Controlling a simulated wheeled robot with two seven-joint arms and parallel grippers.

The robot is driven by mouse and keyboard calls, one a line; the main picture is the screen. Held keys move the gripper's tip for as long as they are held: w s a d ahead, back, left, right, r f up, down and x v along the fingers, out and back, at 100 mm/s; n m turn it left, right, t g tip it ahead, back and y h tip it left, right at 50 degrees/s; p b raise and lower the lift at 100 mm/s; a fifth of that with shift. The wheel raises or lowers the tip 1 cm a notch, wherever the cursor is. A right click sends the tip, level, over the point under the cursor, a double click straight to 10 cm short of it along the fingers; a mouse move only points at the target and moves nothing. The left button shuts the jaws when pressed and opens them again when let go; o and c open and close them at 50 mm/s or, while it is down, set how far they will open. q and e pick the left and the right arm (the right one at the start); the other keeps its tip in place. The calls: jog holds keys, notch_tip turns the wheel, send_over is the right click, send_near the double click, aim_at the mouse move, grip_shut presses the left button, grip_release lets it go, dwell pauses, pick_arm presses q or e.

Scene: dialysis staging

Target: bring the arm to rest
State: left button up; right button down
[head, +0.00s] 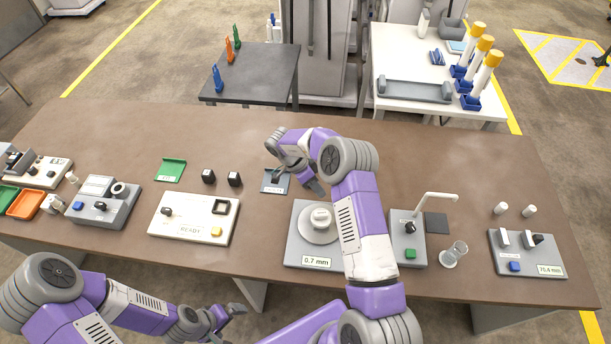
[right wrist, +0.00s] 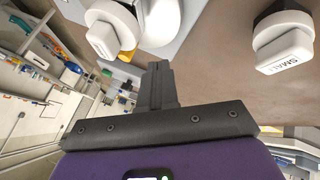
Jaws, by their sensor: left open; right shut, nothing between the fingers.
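My left gripper (head: 232,312) hangs at the front edge of the brown table, low in the head view, with its jaws apart and nothing seen between them. My right arm (head: 366,215) reaches over the table and bends back left at the top. My right gripper (head: 313,187) is folded down above the table, just right of a small dark pad (head: 275,182). In the right wrist view its fingers (right wrist: 158,85) are together with nothing between them. The exact height of this gripper above the table is hard to tell.
A device reading 0.7 mm (head: 316,262) stands below my right gripper. A spout device (head: 408,252), a glass beaker (head: 455,254) and a 70.4 mm device (head: 528,254) stand to the right. A white READY panel (head: 190,232) is left. A white piece marked SMALL (right wrist: 284,50) shows close by.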

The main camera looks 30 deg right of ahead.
jog(key=v, duration=0.6)
jog(key=shift+s+r, duration=0.15)
jog(key=shift+s, duration=0.1)
jog(key=shift+a, duration=0.1)
